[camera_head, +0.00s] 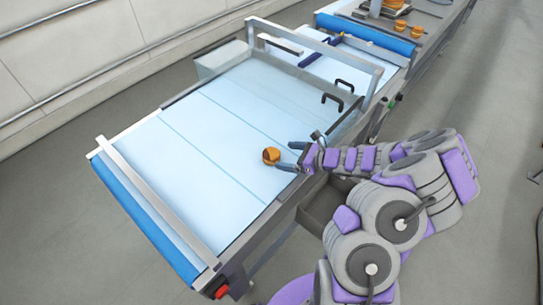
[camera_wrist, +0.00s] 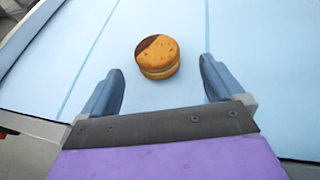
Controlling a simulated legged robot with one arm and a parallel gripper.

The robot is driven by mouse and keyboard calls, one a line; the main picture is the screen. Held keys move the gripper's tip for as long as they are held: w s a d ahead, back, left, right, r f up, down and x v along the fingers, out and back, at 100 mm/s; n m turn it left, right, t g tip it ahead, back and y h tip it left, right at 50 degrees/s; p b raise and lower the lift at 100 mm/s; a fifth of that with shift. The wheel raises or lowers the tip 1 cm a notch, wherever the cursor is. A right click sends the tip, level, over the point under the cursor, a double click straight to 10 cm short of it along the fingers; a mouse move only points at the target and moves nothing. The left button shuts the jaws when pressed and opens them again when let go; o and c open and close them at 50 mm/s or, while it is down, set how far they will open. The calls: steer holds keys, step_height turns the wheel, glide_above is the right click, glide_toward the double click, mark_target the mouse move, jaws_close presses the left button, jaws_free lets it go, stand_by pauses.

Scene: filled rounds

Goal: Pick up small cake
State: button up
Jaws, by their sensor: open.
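A small cake (camera_head: 271,155), round and golden brown with a dark patch on top and a pale filling layer, sits on the light blue conveyor belt (camera_head: 200,130). In the wrist view the small cake (camera_wrist: 158,57) lies ahead of my gripper, just beyond the fingertips and roughly centred between them. My gripper (camera_wrist: 162,76) is open and empty, with its two blue-grey fingers spread on either side. In the head view my gripper (camera_head: 285,157) reaches in from the right, low over the belt, close to the cake.
A metal bar (camera_head: 150,200) crosses the near left end. A red button (camera_head: 221,291) is at the near corner. More round cakes (camera_head: 400,25) are on a farther conveyor. The belt around the cake is clear.

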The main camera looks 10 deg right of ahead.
mark_target(276, 154)
steer(key=b+x, duration=0.1)
steer(key=x, duration=0.2)
steer(key=shift+w+a+b, duration=0.1)
steer(key=shift+a+b, duration=0.2)
steer(key=shift+a, duration=0.15)
steer(key=shift+w+a+f, duration=0.25)
steer(key=shift+w+a, duration=0.2)
steer(key=shift+a, duration=0.05)
steer(key=shift+c, duration=0.4)
steer(key=c, duration=0.7)
steer(key=shift+c, duration=0.2)
step_height(276, 154, up, 18)
steer(key=p, duration=0.4)
